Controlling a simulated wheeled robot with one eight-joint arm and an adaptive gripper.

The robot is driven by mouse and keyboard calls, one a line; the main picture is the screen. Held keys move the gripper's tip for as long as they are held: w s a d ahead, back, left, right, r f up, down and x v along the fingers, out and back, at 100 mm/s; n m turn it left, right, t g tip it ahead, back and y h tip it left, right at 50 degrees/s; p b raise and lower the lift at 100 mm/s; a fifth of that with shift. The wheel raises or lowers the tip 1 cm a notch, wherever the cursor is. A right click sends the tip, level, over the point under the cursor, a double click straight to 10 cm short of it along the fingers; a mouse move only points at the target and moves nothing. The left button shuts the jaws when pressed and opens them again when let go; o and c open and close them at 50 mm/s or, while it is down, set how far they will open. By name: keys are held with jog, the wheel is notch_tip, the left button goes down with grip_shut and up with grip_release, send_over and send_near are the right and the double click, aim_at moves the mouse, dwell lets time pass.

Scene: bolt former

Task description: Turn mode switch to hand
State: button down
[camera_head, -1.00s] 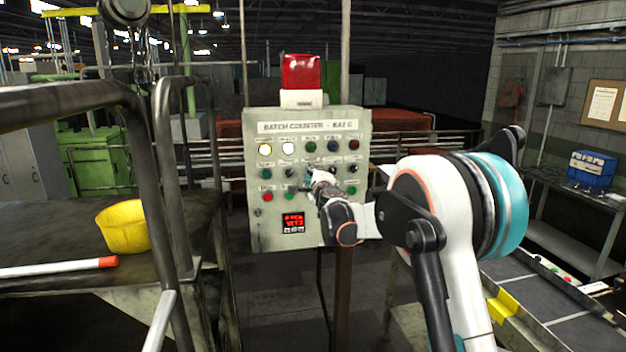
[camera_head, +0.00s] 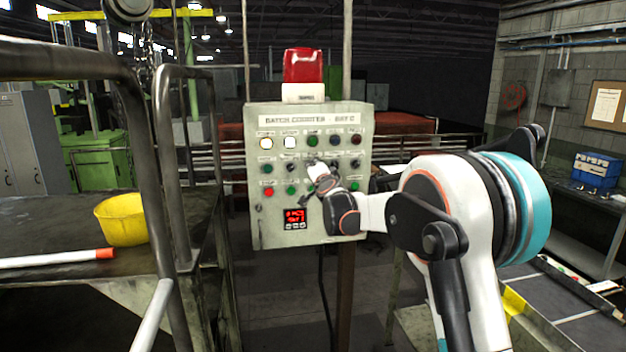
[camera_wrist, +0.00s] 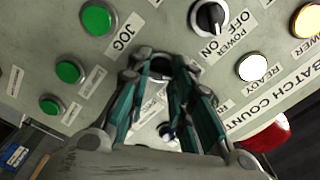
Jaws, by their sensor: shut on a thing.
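The grey control panel (camera_head: 270,225) headed "BATCH COUNTER" stands upright ahead, with rows of buttons, lamps and knobs. My gripper (camera_head: 313,166) reaches its middle from the right and hides some controls there. In the wrist view my gripper (camera_wrist: 162,68) has its fingertips on both sides of a dark knob (camera_wrist: 160,66) and is shut on it. The knob's label and pointer are hidden or too small to read, so I cannot tell its position. A separate black ON/OFF power switch (camera_wrist: 210,17) sits to its upper right in the wrist view.
A green button (camera_wrist: 97,17) labelled JOG and other green buttons are close to my fingers. A red beacon (camera_head: 303,66) tops the panel. A railing (camera_head: 140,150) and a yellow bin (camera_head: 122,220) are at left; a conveyor (camera_head: 560,300) is at right.

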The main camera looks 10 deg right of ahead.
jog(key=shift+d+n, duration=0.2)
jog(key=shift+n, duration=0.1)
jog(key=c, duration=1.4)
grip_release()
jog(key=shift+d, duration=0.1)
jog(key=shift+o, duration=0.2)
jog(key=s, duration=1.2)
jog(key=shift+f, duration=0.1)
